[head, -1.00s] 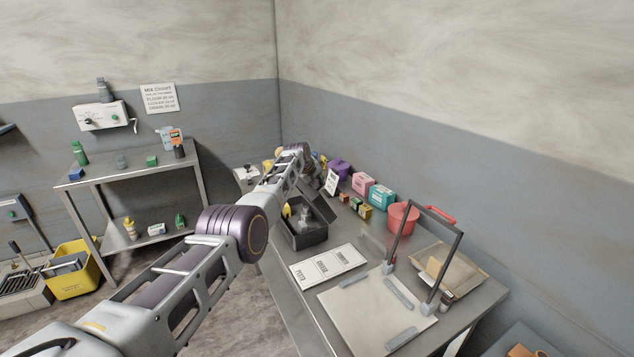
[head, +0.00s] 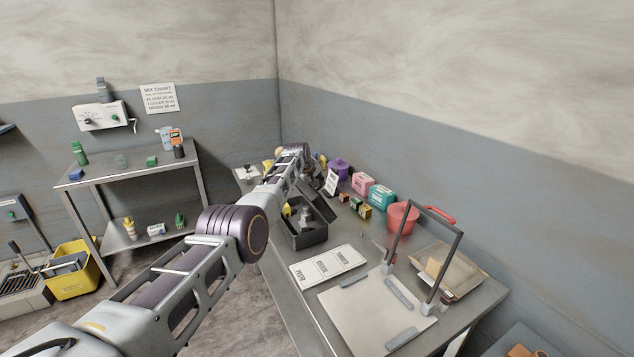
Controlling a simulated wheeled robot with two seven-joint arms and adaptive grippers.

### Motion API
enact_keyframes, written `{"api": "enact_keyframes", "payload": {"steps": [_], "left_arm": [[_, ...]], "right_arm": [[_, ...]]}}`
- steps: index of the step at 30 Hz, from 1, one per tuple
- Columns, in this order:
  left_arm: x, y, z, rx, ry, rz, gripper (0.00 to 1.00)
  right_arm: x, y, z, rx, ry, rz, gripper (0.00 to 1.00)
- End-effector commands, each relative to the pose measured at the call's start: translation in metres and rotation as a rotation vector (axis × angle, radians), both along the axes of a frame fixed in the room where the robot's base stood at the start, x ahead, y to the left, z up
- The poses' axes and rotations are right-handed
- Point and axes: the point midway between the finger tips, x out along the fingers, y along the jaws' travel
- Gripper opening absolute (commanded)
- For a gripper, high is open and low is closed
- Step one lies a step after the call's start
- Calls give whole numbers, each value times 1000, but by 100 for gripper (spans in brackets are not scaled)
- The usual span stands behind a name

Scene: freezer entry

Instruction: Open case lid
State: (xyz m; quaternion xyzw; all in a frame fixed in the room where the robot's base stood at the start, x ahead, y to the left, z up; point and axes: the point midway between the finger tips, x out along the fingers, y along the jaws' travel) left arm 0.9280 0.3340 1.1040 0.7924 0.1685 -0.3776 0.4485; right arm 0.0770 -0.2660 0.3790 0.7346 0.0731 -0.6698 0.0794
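The dark case (head: 304,241) stands on the metal table, left of the white labelled card. Its lid (head: 320,208) is raised and tilted up at the case's far right side, so the inside shows. A small grey item and a yellow item are visible inside. My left arm reaches in from the left, passing behind the case as seen here. My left gripper (head: 314,176) is at the arm's far end, beyond the lid's upper edge. Its fingers are small, dark and partly hidden, so I cannot tell their opening or any contact with the lid. My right gripper is out of view.
A shelf stand (head: 130,171) is at left.

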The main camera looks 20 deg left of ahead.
Motion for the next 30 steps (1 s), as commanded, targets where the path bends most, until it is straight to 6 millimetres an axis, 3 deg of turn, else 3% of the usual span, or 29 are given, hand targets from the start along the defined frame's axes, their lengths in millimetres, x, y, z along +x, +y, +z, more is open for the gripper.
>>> {"api": "enact_keyframes", "payload": {"steps": [6,7,9,30], "left_arm": [[-1,-3,-5,-4,8,-3,0],[-1,-3,-5,-4,8,-3,10],[-1,-3,-5,-4,8,-3,18],[-2,0,2,-1,1,-1,18]], "right_arm": [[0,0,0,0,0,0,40],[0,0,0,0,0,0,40],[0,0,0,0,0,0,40],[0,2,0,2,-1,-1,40]]}}
